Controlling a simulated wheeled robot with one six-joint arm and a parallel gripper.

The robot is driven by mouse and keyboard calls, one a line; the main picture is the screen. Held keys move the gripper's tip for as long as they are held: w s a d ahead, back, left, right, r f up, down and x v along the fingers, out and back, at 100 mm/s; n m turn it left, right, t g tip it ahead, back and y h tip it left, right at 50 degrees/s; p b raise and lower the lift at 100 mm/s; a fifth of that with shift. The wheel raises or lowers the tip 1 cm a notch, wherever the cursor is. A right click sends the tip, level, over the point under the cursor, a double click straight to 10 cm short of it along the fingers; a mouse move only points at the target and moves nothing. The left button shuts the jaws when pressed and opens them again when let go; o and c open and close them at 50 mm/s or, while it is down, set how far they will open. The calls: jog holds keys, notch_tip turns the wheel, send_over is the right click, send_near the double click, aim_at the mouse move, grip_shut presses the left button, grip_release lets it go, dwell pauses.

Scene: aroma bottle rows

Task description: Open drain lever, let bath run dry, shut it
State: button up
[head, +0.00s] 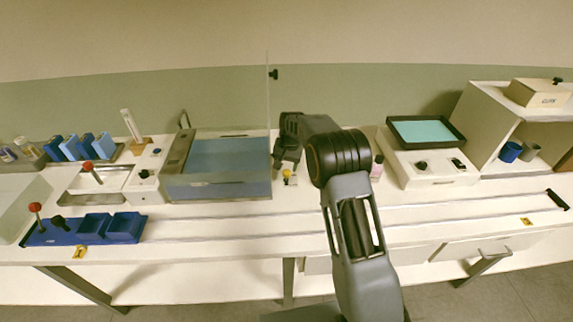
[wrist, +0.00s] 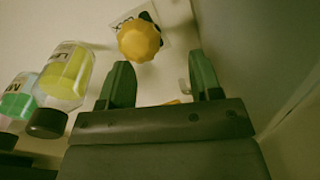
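The bath (head: 228,187) is a box of blue liquid with a clear front wall, left of my arm in the head view. A yellow ribbed knob (wrist: 139,41) shows at the top of the wrist view, beside a small printed label. A small yellow spot (head: 287,181) shows below my gripper in the head view, just right of the bath; I take it for the same knob, perhaps the drain lever's. My gripper (wrist: 162,83) is open, with nothing between its fingers, and apart from the knob. The lever's arm and its position cannot be made out.
A grey wall (wrist: 235,40) stands close right. A black-rimmed tray (head: 400,143) sits right of my arm. The front bench strip is mostly clear.

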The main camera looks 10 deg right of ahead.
jog(key=shift+d, duration=0.1)
notch_tip(320, 180, up, 14)
jog(key=d, duration=0.1)
jog(key=shift+s+d+f, duration=0.15)
jog(key=shift+s+d, duration=0.05)
jog(key=shift+s, duration=0.05)
dwell(0.4)
